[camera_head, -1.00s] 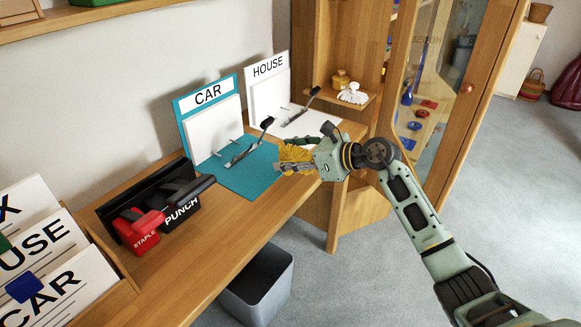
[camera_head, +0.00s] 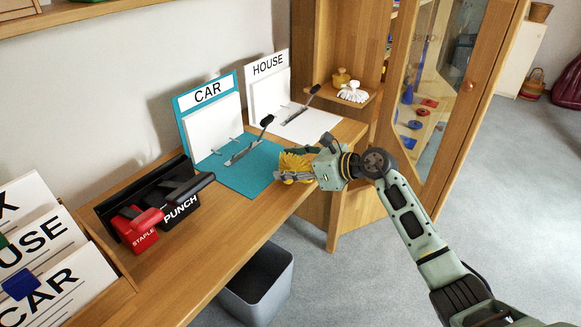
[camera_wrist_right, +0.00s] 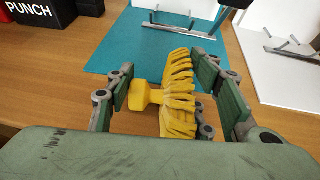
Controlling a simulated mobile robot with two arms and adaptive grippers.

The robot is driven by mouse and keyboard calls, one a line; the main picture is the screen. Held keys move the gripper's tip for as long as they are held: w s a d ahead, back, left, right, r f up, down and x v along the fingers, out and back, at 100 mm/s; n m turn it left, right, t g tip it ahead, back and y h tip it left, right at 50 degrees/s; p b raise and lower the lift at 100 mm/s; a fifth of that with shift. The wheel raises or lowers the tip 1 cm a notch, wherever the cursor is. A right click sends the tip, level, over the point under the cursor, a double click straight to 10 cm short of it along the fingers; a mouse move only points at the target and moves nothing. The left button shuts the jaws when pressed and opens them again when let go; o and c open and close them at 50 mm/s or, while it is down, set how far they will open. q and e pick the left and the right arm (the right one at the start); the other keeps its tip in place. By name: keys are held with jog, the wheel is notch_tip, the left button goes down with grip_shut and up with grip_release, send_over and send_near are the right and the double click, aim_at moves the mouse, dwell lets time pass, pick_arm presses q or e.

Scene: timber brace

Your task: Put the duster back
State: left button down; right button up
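The yellow duster (camera_head: 294,163) has a shaggy head and a short knobbed handle. In the right wrist view the duster (camera_wrist_right: 178,95) lies crosswise between the fingers, its handle end against the left finger and its shaggy head by the right one. My right gripper (camera_head: 297,171) is closed around it over the front edge of the desk, beside the teal CAR mat (camera_head: 245,178). The gripper also shows in the right wrist view (camera_wrist_right: 175,90). Any height above the desk is hard to tell. My left gripper is not in view.
A corner shelf (camera_head: 368,96) behind holds a white duster-like item (camera_head: 352,93) and a yellow one (camera_head: 341,78). CAR (camera_head: 210,110) and HOUSE (camera_head: 268,80) boards stand at the back. A red stapler (camera_head: 140,225) and black punch (camera_head: 180,205) sit left. A grey bin (camera_head: 258,283) stands below.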

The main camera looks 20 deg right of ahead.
jog(key=o, duration=0.3)
jog(key=shift+o, duration=0.2)
jog(key=shift+r, duration=0.2)
